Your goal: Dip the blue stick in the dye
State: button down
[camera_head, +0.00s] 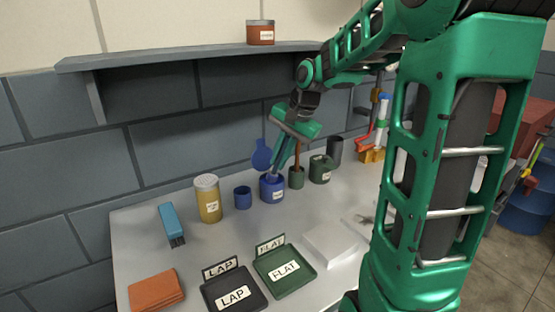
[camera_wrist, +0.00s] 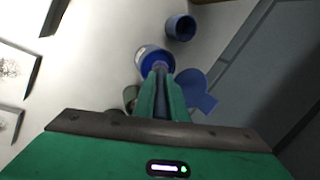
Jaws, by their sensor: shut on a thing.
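The blue dye pot (camera_head: 272,193) with a white label stands on the table near the back edge. In the wrist view the pot (camera_wrist: 150,54) is open, with blue inside. My gripper (camera_head: 275,169) points down right over the pot's mouth. In the wrist view its fingertips (camera_wrist: 160,70) are shut on a small bluish-purple piece of the blue stick (camera_wrist: 160,64) at the mouth. Most of the stick is hidden by the fingers and pot, so I cannot tell how deep its tip sits.
A smaller blue cup (camera_head: 243,198) and a yellow shaker (camera_head: 208,202) stand left of the pot. A green pot (camera_head: 296,180) with a brown stick stands close right. A flat blue shape (camera_head: 261,156) is behind. LAP (camera_head: 262,297) and FLAT (camera_head: 309,272) trays lie in front.

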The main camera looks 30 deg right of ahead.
dwell(0.4)
jog(key=shift+r, duration=3.45)
